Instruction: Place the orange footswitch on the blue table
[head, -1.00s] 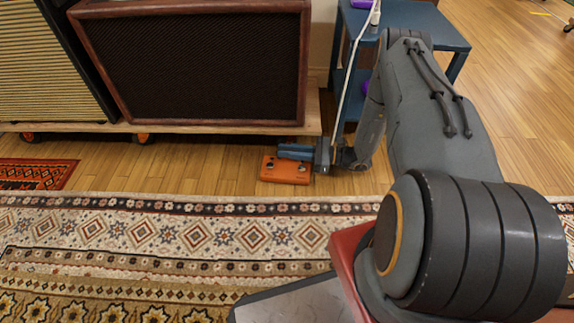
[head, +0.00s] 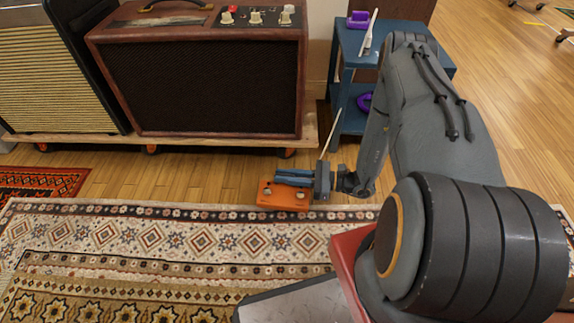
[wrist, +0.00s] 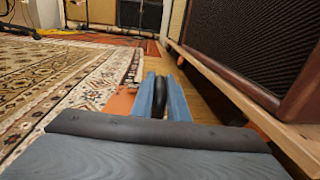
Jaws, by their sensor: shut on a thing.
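The orange footswitch (head: 283,198) is a flat box with metal knobs on top, low near the rug's far edge in the head view. My gripper (head: 292,179) is shut on it, with its blue fingers along its top side. I cannot tell how far it is off the floor. In the wrist view, part of the orange footswitch (wrist: 119,104) shows left of my gripper's fingers (wrist: 163,92). The blue table (head: 350,45) stands behind and to the right, with a top and a lower shelf. My arm hides part of it.
A purple object (head: 358,19) and a thin white object (head: 369,35) lie on the table top. Another purple object (head: 365,102) is on its lower shelf. A brown amp (head: 205,85) on a wheeled wooden platform stands left of the table. A patterned rug (head: 180,238) covers the front floor.

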